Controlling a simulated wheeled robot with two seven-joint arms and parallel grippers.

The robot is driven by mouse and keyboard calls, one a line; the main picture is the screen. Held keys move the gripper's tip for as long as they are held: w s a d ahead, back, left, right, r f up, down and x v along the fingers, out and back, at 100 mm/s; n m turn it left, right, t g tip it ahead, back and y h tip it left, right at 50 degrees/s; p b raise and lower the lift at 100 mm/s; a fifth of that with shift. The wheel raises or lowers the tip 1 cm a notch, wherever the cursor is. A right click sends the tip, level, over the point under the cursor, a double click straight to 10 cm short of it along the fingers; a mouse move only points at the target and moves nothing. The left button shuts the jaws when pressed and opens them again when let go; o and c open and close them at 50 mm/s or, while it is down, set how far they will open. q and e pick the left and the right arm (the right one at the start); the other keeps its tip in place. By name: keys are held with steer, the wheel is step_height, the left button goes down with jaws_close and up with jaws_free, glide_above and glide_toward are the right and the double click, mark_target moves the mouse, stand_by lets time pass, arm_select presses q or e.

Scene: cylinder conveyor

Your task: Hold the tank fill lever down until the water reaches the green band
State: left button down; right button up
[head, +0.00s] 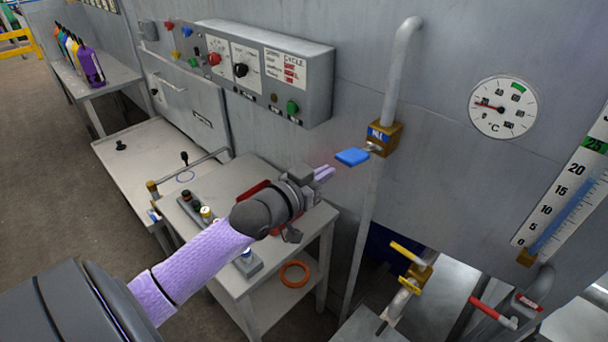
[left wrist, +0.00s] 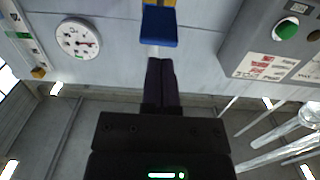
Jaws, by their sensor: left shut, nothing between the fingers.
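The fill lever is a blue paddle (head: 352,157) on a brass block (head: 384,138) at the wall pipe; it stands out roughly level. It also shows in the left wrist view (left wrist: 160,27), just beyond my fingertips. My left gripper (head: 328,173) is shut and empty, just left of and below the paddle in the head view, with a small gap showing. The level gauge (head: 563,195) at the right has a numbered scale, a green band (head: 595,145) at 25, and blue water in its tube.
A grey control box (head: 265,70) with knobs and a green button is on the wall left of the lever. A round dial (head: 503,106) is to the right. A yellow-handled valve (head: 410,255) and red-handled valve (head: 492,312) are below. A small table (head: 318,218) stands under my arm.

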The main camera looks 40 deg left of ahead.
arm_select(q)
steer(key=s, duration=0.4)
steer(key=shift+s+a+f, duration=0.1)
steer(key=shift+s+a, duration=0.1)
steer(key=shift+s, duration=0.1)
steer(key=s+f+g+y+b, duration=0.1)
steer(key=s+f+g+b, duration=0.25)
steer(key=f, duration=0.85)
steer(key=s+f+n+g+y+b, duration=0.15)
steer(key=s+f, duration=0.25)
steer(key=f, duration=0.8)
steer(key=s+f+g+b, duration=0.3)
steer(key=s+f+g, duration=0.1)
steer(key=f, duration=0.9)
steer(key=s+d+f+m+g+b, duration=0.1)
steer(key=s+d+f+g, duration=0.3)
steer(key=s+f, duration=0.4)
steer(key=s+d+f+m+g+b, duration=0.2)
steer(key=s+d+f, duration=0.5)
steer(key=s, duration=0.8)
step_height(320, 180, down, 2)
steer(key=shift+s+f+g+h+b, duration=0.25)
steer(key=shift+g+h+b, duration=0.1)
steer(key=shift+g+b, duration=0.5)
